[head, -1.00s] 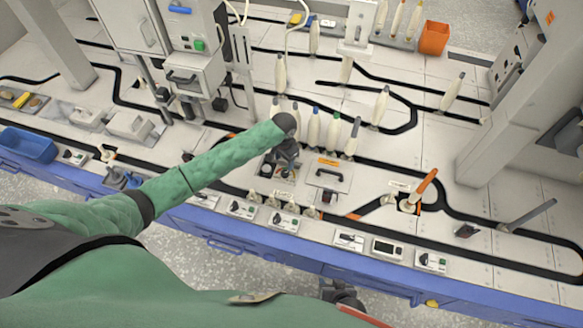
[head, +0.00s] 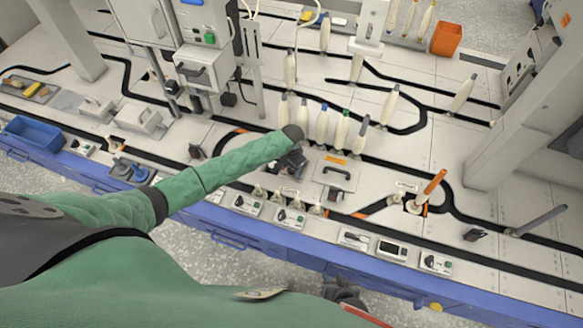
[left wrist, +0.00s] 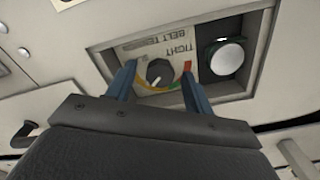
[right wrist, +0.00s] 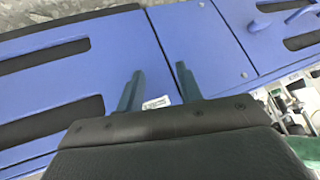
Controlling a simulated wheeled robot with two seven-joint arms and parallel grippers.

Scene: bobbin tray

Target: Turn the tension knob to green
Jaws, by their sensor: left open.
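The tension knob (left wrist: 160,72) is a dark round knob on a pale plate (left wrist: 130,52) marked "BELT TENSION" and "TIGHT", upside down in the left wrist view. A coloured arc curves round it, red at the right and yellow to green along the bottom; I cannot tell surely where the knob points. My left gripper (left wrist: 158,76) is open, its blue fingers on either side of the knob. Contact is unclear. In the head view my left gripper (head: 290,164) hides the knob. My right gripper (right wrist: 160,72) is open and empty, before blue panels of the bench front.
A round white button (left wrist: 227,57) sits beside the dial in the same recess. In the head view several bobbins (head: 322,127) stand behind my left gripper. A hatch with a dark handle (head: 337,173) lies to its right, and small control boxes (head: 291,219) line the front edge.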

